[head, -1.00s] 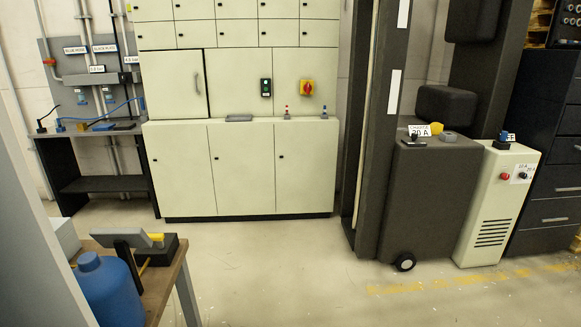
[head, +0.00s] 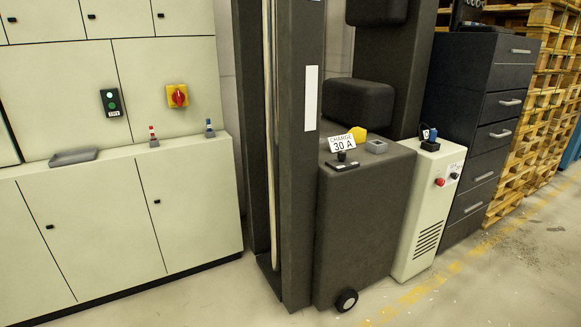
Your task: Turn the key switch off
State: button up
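My gripper is not in view. I cannot tell for sure which part is the key switch. A small black switch-like part on a plate (head: 342,162) sits on top of the dark wheeled unit, below a "CHARGE 30 A" sign (head: 342,142). The white charger-like box (head: 430,215) beside it has a red button (head: 440,182) and a small dark knob (head: 454,176) on its front. The cream cabinet (head: 70,90) carries a red rotary handle on a yellow plate (head: 177,96). The position of any key is too small to read.
The cabinet's ledge holds a grey tray (head: 73,157), a red-topped part (head: 153,137) and a blue-topped part (head: 210,128). The dark wheeled unit (head: 365,230) with a tall mast stands mid-view. Dark drawers (head: 485,130) and stacked pallets (head: 540,110) stand right. Front-right floor is clear.

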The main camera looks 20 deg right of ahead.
aim_at(341, 155)
jog(key=i+j+z, duration=0.6)
jog(key=i, duration=0.15)
jog(key=i+j+z, duration=0.1)
jog(key=i+j, duration=0.15)
jog(key=i, duration=0.25)
jog(key=i+j+z, duration=0.1)
jog(key=i+j, duration=0.2)
jog(key=i, duration=0.2)
